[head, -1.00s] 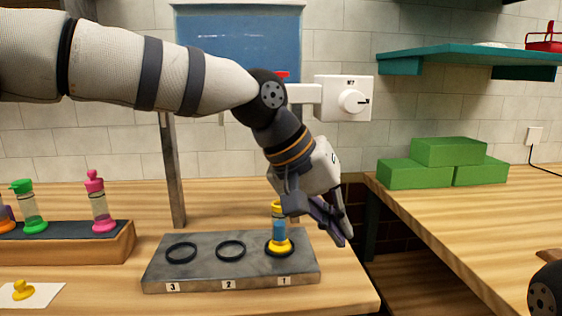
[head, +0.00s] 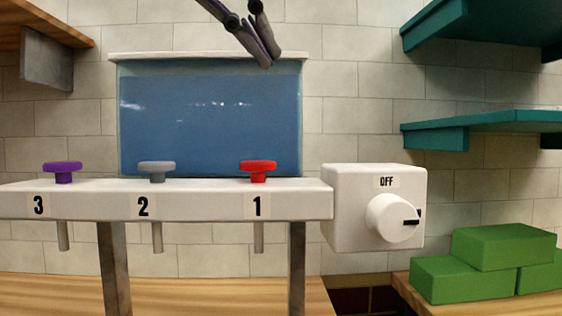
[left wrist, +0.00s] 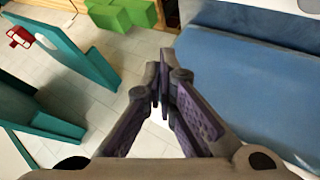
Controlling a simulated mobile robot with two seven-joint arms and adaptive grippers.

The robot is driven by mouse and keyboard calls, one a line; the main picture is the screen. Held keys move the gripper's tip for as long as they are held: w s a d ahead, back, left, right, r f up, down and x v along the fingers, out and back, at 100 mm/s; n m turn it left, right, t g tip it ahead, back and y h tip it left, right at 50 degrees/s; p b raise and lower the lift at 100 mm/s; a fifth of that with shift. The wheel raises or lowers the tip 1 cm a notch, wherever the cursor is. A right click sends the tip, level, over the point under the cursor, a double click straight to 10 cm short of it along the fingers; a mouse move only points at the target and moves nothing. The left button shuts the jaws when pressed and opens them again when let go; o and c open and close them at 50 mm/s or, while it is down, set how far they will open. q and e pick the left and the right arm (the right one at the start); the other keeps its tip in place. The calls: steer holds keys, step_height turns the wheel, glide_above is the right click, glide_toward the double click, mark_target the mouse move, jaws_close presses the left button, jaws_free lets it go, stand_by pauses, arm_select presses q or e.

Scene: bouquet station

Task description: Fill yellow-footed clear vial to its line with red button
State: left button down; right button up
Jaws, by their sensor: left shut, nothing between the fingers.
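The red button (head: 258,170) sits on the white dispenser bar above label 1, with a thin spout (head: 258,237) below it. My left gripper (head: 270,60) is at the top of the head view, in front of the upper edge of the blue tank, well above the red button and apart from it. It is shut and empty; its fingers (left wrist: 165,85) come together in the left wrist view. The yellow-footed vial is out of view in both current views, so its fill level cannot be seen. My right gripper is not in view.
A purple button (head: 62,171) and a grey button (head: 157,170) stand left of the red one. A white box with a dial (head: 390,218), labelled OFF, is at the bar's right end. Green blocks (head: 504,247) and teal shelves (head: 480,128) are at right.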

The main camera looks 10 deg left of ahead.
arm_select(q)
steer(key=r, duration=0.1)
glide_above(258, 172)
steer(key=w+a, duration=0.1)
steer(key=shift+f, duration=4.35)
steer(key=shift+f, duration=0.45)
steer(key=shift+f, duration=0.6)
steer(key=shift+r, duration=1.05)
